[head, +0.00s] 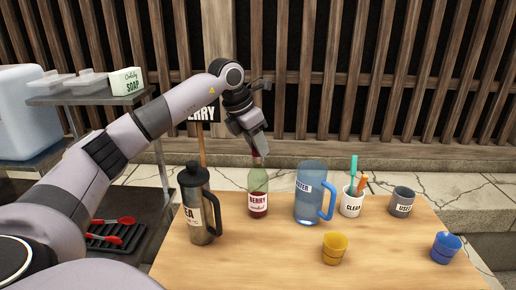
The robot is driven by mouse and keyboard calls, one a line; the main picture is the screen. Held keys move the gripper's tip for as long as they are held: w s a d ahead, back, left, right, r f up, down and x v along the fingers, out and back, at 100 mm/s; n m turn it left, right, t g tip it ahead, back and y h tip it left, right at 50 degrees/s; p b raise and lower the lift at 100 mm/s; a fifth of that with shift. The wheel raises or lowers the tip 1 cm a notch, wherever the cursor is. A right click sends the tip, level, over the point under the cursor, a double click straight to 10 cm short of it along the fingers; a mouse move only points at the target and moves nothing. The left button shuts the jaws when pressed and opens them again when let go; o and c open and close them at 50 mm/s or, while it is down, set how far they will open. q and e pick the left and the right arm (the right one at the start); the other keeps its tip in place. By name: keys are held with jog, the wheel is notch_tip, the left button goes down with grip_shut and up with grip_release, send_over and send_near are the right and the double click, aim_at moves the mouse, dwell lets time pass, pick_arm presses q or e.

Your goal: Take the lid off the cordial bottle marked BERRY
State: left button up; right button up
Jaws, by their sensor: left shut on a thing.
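The cordial bottle (258,182) stands upright on the wooden table, green-tinted glass with dark red cordial low inside and a white label reading BERRY. My left gripper (257,147) points down from above, right at the bottle's top, and is shut on the red lid (256,154). The lid is mostly hidden by the fingers and is in line with the neck; I cannot tell whether it is loose from it. My right gripper is out of view.
A dark-lidded TEA press (197,212) stands left of the bottle, a blue WATER jug (309,200) close on its right. Further right are the CLEAN cup (351,204) and USED cup (401,202). Yellow (334,250) and blue (445,248) cups stand in front.

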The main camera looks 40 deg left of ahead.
pick_arm(q)
notch_tip(320, 180, up, 20)
jog(key=shift+d+f+p, duration=0.1)
jog(key=shift+p, duration=0.95)
